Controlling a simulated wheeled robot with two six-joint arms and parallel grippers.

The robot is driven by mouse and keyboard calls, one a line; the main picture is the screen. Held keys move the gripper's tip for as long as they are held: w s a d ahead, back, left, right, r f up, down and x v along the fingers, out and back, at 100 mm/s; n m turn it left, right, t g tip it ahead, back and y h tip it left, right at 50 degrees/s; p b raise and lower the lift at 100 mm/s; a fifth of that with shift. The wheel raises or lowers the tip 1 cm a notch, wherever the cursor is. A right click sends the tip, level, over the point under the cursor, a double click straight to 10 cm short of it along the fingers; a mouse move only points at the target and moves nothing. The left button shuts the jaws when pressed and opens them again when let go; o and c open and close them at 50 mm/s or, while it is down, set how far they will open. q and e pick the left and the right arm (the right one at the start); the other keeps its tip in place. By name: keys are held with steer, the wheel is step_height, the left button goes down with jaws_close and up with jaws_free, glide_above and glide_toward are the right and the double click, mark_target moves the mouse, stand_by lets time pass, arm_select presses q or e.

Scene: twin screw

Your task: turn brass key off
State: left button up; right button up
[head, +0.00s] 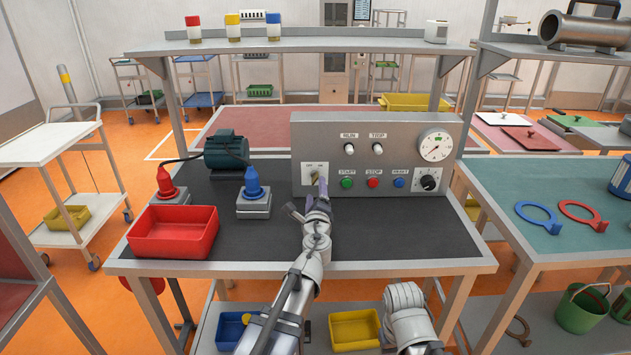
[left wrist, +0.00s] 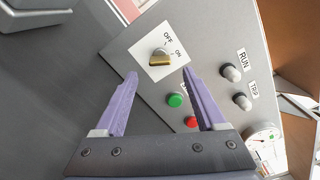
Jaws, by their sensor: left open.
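The brass key (left wrist: 160,59) sits in a white switch plate (left wrist: 158,47) marked OFF and ON on the grey control panel (head: 375,182). In the head view the plate (head: 308,169) is at the panel's left, and the key is mostly hidden by my gripper. My left gripper (head: 319,186) is in front of the plate. In the left wrist view its two purple fingers (left wrist: 160,75) are apart and empty, with the key beyond and between their tips, not gripped. I cannot tell for sure which mark the key points to. My right gripper is not in view.
A red bin (head: 173,246), a blue-capped block (head: 253,203) and a motor (head: 226,150) stand left. The dark bench top (head: 420,235) is clear at the right.

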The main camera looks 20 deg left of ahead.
mark_target(315, 182)
arm_select(q)
steer(key=x, duration=0.6)
steer(key=shift+w, duration=0.15)
jaws_close()
stand_by(0.4)
